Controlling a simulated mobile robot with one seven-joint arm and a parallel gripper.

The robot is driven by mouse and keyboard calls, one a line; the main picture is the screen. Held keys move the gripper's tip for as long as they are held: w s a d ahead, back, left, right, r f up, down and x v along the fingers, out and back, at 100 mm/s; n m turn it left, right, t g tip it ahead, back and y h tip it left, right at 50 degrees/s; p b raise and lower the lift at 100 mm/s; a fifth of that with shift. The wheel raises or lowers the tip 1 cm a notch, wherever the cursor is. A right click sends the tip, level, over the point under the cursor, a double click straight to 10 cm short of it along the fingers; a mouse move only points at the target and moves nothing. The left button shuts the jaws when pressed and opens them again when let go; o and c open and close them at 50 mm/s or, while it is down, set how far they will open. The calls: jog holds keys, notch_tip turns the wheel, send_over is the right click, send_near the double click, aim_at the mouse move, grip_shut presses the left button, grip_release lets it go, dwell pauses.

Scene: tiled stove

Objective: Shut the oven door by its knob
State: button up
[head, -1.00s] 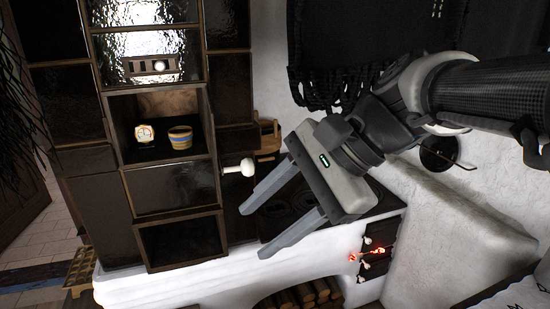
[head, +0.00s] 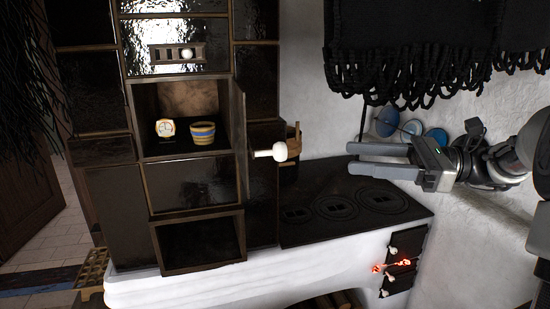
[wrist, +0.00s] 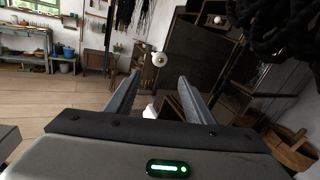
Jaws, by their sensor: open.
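The oven door (head: 240,125) stands open, swung out to the right of its compartment and seen nearly edge-on in the head view. Its white round knob (head: 270,152) sticks out to the right on a short stem. My gripper (head: 348,158) is open and empty, right of the knob, with its fingers pointing left toward it and a clear gap between. In the wrist view, the knob (wrist: 160,59) shows beyond the fingertips, roughly centred between them and slightly above. The open oven compartment (head: 188,152) holds a small clock (head: 165,128) and a striped bowl (head: 203,133).
The black stove top (head: 355,205) lies below my gripper. A wooden holder (head: 293,142) stands behind the knob. Blue plates (head: 412,128) hang on the wall near the gripper, and dark fringed cloth (head: 400,60) hangs above. A small firebox door (head: 402,262) is lower right.

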aim_at(286, 153)
jog(key=w+a, duration=0.1)
jog(key=a, duration=0.9)
jog(key=w+a, duration=0.1)
jog(key=a, duration=0.5)
jog(key=shift+w+b, duration=0.3)
jog(key=shift+b, duration=0.05)
grip_shut()
